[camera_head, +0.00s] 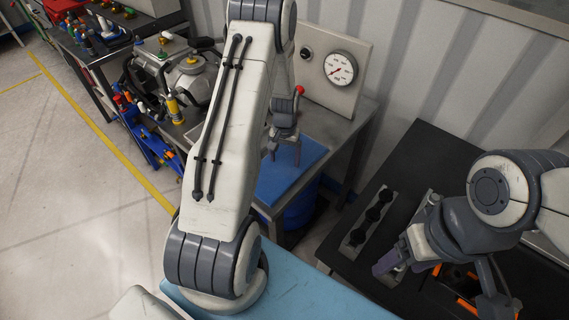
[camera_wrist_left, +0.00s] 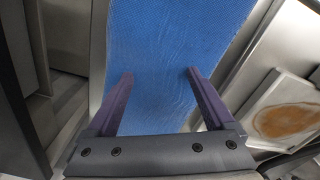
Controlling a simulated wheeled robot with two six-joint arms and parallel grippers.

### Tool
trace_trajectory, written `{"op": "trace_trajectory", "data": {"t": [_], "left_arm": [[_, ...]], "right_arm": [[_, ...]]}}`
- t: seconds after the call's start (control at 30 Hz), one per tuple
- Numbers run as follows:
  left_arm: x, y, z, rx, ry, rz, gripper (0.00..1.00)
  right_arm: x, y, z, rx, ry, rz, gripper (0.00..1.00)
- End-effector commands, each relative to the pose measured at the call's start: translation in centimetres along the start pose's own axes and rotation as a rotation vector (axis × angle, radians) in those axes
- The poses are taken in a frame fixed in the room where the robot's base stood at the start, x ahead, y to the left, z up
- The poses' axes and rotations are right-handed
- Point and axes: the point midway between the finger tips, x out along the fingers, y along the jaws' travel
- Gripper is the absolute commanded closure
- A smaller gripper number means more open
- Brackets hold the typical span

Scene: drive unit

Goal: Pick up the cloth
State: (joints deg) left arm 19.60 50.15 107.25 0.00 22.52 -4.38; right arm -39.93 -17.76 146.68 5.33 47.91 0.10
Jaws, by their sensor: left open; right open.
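The blue cloth (camera_head: 270,185) lies flat on the metal table, below the gauge panel. In the left wrist view the cloth (camera_wrist_left: 165,35) fills the middle, with faint creases. My left gripper (camera_head: 284,158) points down over the cloth, fingers apart and nothing between them. In the left wrist view its fingers (camera_wrist_left: 158,74) stand apart over the cloth; I cannot tell whether they touch it. My right gripper (camera_head: 388,268) is over the dark bench at the right, away from the cloth. My left arm hides part of the table and the cloth's left side.
A pressure gauge panel (camera_head: 323,70) with a red-tipped lever stands behind the cloth. An engine-like machine (camera_head: 185,80) is to the left. A dark bench (camera_head: 420,160) with black knobs (camera_head: 371,215) is at the right. A blue drum (camera_head: 301,208) stands under the metal table.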

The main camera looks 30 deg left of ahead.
Motion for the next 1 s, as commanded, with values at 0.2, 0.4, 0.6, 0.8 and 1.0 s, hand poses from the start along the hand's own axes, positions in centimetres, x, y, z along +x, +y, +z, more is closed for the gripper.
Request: {"op": "trace_trajectory", "data": {"t": [0.2,0.4,0.6,0.8,1.0], "left_arm": [[0.1,0.0,0.1,0.000,-0.003,0.000,0.59],[0.1,0.0,0.1,0.000,-0.004,0.000,0.98],[0.2,0.0,0.2,0.001,-0.004,0.000,1.00],[0.2,0.1,0.2,0.001,-0.005,0.000,1.00],[-1.8,0.1,0.1,0.001,-0.004,0.000,1.00]], "right_arm": [[0.0,0.0,0.0,0.000,0.000,0.000,0.30],[0.0,0.0,0.0,0.000,0.000,0.000,0.30],[0.0,0.0,0.0,0.000,0.000,0.000,0.30],[0.0,0.0,0.0,0.000,0.000,0.000,0.30],[-1.5,-0.1,-0.1,0.001,0.000,0.000,0.30]]}}
